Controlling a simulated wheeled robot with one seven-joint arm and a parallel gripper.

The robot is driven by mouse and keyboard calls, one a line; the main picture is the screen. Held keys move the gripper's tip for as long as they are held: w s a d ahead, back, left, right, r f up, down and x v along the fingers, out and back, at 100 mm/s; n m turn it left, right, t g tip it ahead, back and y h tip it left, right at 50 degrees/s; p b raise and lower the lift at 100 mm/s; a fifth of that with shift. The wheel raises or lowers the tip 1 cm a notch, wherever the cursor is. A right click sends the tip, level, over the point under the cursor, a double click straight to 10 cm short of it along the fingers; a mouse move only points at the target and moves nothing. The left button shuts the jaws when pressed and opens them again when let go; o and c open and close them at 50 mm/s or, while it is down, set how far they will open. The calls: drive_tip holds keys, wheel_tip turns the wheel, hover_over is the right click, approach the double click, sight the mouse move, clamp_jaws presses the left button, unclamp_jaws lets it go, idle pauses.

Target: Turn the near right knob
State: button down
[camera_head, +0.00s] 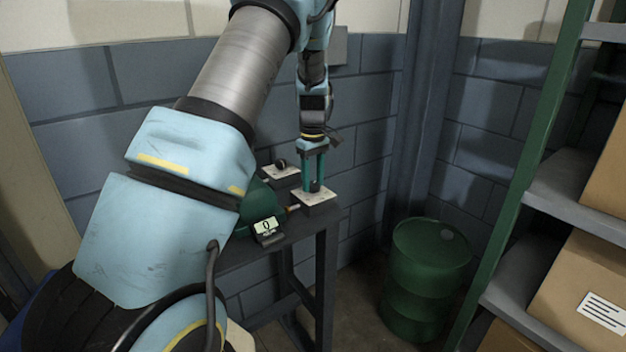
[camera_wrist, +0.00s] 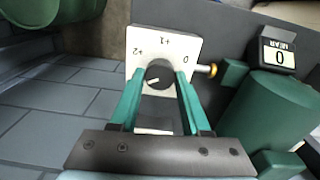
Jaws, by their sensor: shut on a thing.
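The near right knob is a dark round knob (camera_wrist: 159,75) on a white dial plate (camera_wrist: 166,42) marked 0, +1 and +2. My gripper (camera_wrist: 160,80) has its two teal fingers shut on the knob, one on each side. In the head view, my gripper (camera_head: 314,183) points straight down, with the knob (camera_head: 315,187) between its fingertips on the light plate (camera_head: 320,199). A light mark shows on the knob in the wrist view, but I cannot tell its exact setting. A small display (camera_head: 267,227) reads 0.
A second plate with a dark knob (camera_head: 281,164) sits farther back on the dark table (camera_head: 300,233). A green rounded casing (camera_wrist: 272,112) and a brass-tipped pin (camera_wrist: 207,69) are beside the dial. A green barrel (camera_head: 430,270) and a shelf with boxes (camera_head: 582,290) stand right.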

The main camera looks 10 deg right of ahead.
sight(313, 183)
drive_tip(key=shift+c, duration=1.8)
unclamp_jaws()
wheel_tip(313, 183, up, 11)
drive_tip(key=b, duration=0.2)
drive_tip(key=shift+f, duration=0.1)
